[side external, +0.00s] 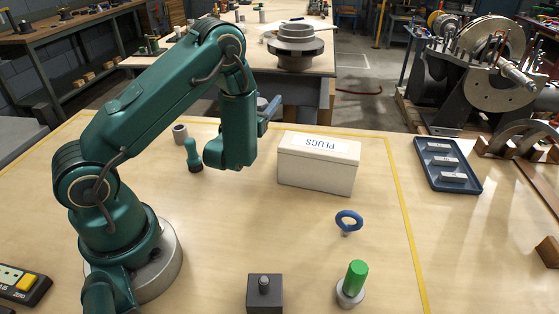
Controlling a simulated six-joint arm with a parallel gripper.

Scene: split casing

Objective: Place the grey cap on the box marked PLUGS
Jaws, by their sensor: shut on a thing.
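The white box marked PLUGS (318,171) stands upright on the table with its lid on; the label on top reads upside down. My gripper (268,112) is just left of the box and above table height, partly hidden behind my teal wrist. Its blue-grey jaw part shows to the right of the wrist. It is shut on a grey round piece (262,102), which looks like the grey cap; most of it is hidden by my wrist. The piece is apart from the box in the picture.
A blue tray (447,185) lies right.

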